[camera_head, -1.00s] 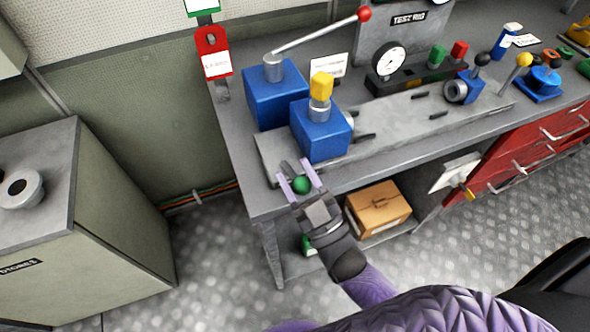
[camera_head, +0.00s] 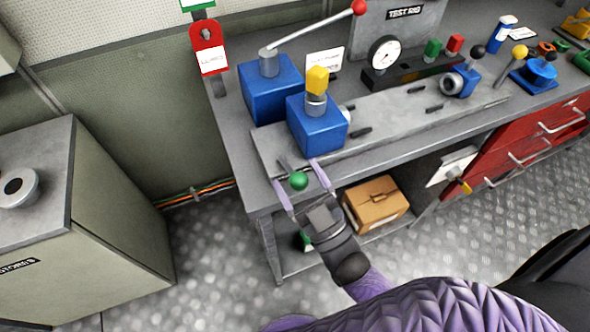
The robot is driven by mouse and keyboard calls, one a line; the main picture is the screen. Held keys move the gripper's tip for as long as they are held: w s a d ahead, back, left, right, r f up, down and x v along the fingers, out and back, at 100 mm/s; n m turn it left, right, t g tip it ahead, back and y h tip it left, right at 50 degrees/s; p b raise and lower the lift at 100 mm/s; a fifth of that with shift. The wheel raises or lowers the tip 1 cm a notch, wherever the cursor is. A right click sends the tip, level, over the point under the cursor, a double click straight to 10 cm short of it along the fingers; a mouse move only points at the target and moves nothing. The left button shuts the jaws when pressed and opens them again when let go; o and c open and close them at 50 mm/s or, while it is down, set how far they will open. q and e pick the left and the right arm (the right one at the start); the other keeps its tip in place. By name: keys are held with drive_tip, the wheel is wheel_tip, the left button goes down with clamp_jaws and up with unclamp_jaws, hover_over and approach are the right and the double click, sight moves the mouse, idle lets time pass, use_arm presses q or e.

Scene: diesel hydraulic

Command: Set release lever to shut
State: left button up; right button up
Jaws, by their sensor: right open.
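A green ball knob (camera_head: 299,181) sits at the front left corner of the bench, below the blue block with the yellow cap (camera_head: 317,80). A short dark rod seems to run up and left from the knob; I take this to be the release lever, but no label shows. My right gripper (camera_head: 294,171) is open, with one purple finger on each side of the knob. I see a gap on both sides, though I cannot tell the depth. My left gripper is not in view.
A blue pump block (camera_head: 270,90) with a long red-knobbed handle (camera_head: 315,28) stands behind. A grey plate (camera_head: 400,112) runs along the bench. A gauge (camera_head: 385,54) stands at the back. A cardboard box (camera_head: 375,203) lies on the lower shelf. A cabinet (camera_head: 110,205) stands left.

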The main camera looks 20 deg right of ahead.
drive_tip(key=b+v, duration=0.1)
drive_tip(key=v, duration=0.7)
drive_tip(key=shift+s, duration=0.2)
drive_tip(key=shift+f, duration=0.15)
